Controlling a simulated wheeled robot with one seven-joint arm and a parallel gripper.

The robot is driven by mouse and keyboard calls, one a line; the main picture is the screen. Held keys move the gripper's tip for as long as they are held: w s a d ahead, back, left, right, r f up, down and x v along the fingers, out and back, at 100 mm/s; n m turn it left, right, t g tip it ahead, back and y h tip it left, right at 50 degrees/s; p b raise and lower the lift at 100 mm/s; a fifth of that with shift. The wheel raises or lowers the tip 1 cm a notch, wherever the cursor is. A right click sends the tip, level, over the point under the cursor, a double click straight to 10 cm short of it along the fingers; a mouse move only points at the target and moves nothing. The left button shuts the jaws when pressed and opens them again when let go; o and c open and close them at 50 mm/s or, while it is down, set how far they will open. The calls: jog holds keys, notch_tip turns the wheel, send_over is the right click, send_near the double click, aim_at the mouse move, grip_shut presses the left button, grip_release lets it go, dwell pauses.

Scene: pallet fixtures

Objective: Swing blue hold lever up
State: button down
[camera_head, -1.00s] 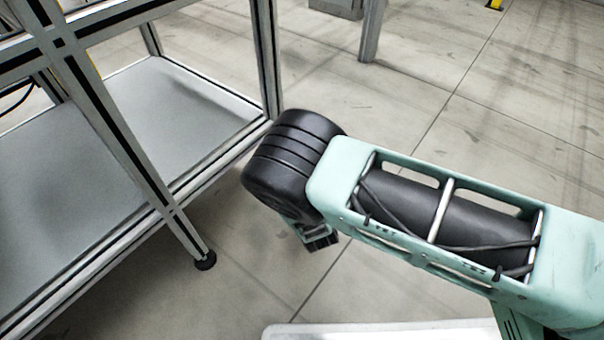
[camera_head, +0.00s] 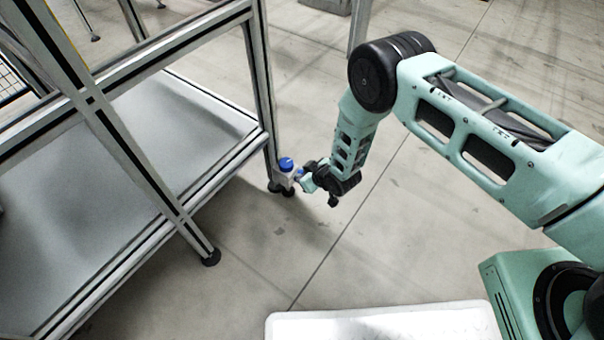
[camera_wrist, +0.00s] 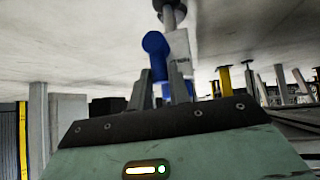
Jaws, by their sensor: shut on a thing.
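The blue hold lever shows in the wrist view (camera_wrist: 155,45) as a rounded blue bar beside a white labelled block (camera_wrist: 180,50). Its blue colour also shows between the fingers. In the head view, a small white fixture with a blue round top (camera_head: 286,164) sits low by the frame's corner leg, and a bit of blue shows at my gripper. My gripper (camera_wrist: 163,85) is shut on the lever, with a grey finger on each side. In the head view my gripper (camera_head: 302,178) is small and partly hidden by my wrist, at the fixture's right side.
The metal frame (camera_head: 185,225) with a grey shelf (camera_head: 90,200) fills the left. One leg ends in a black foot (camera_head: 210,258). A white flat surface (camera_head: 380,325) is at the bottom edge.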

jog(key=shift+w+d+g, duration=0.2)
jog(key=shift+g, duration=0.2)
dwell(0.3)
jog(key=c, duration=1.3)
grip_release()
jog(key=p+v, duration=0.7)
jog(key=v, duration=1)
jog(key=shift+d, duration=0.35)
jog(key=shift+s+f, duration=0.1)
jog(key=shift+s, duration=0.05)
